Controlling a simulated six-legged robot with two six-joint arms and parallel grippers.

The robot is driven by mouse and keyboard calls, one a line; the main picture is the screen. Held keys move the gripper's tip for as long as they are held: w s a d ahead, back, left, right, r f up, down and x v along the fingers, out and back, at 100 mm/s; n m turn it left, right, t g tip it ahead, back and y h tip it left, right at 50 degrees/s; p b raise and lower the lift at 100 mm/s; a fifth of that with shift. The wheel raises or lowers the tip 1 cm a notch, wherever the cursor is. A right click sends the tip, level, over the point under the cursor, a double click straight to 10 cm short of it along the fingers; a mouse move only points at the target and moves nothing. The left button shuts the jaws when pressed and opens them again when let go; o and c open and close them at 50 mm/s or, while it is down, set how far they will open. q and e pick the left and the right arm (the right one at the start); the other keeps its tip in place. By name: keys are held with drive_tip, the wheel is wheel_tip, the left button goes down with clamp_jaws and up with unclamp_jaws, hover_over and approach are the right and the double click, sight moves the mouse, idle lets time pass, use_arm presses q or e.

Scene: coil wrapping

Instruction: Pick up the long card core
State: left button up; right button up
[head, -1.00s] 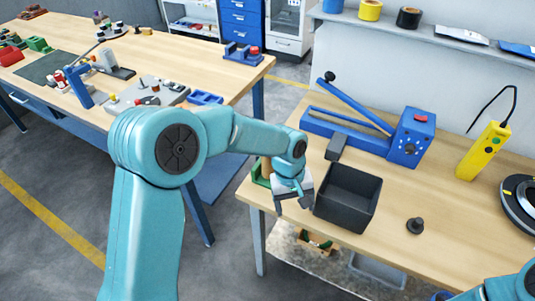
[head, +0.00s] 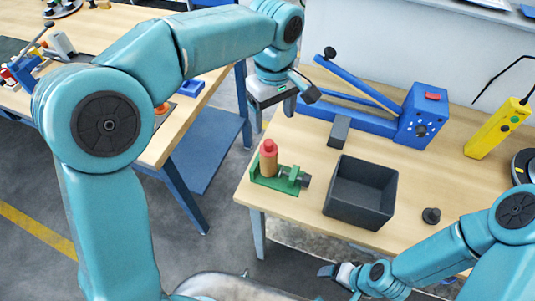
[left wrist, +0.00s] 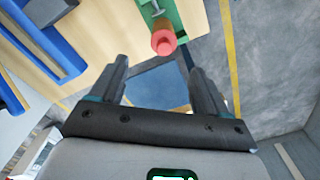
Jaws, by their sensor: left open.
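A brown upright cylinder with a red top (head: 269,160), which looks like the card core, stands on a green fixture (head: 292,183) at the left end of the right-hand bench. My left gripper (head: 298,97) is open and empty, above and behind the cylinder, apart from it. In the left wrist view the red top (left wrist: 163,43) shows beyond the open fingers (left wrist: 158,72), near the top edge. My right gripper (head: 335,271) is low at the bottom, in front of the bench; its jaw opening is unclear.
A black open bin (head: 360,193) stands right of the green fixture. A blue lever machine (head: 400,128) and a grey block (head: 339,131) lie behind. A small black knob (head: 431,215) and a yellow control box (head: 497,130) are to the right. Another bench (head: 160,145) is at left.

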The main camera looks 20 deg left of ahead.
sight(271, 145)
use_arm(q)
drive_tip(key=f, duration=0.9)
drive_tip(key=shift+s, duration=0.2)
drive_tip(key=shift+s+f, duration=0.1)
drive_tip(key=shift+f, duration=0.15)
drive_tip(key=shift+s+f, duration=0.15)
drive_tip(key=shift+f, duration=0.05)
drive_tip(key=f+p, duration=0.1)
drive_tip(key=f, duration=0.3)
drive_tip(key=shift+w+a+p, duration=0.2)
drive_tip(key=shift+a+p, duration=0.15)
drive_tip(key=shift+a, duration=0.05)
drive_tip(key=shift+d+f, duration=0.1)
drive_tip(key=shift+f, duration=0.4)
drive_tip(key=shift+s, duration=0.1)
drive_tip(key=c, duration=1)
drive_tip(key=shift+c, duration=0.2)
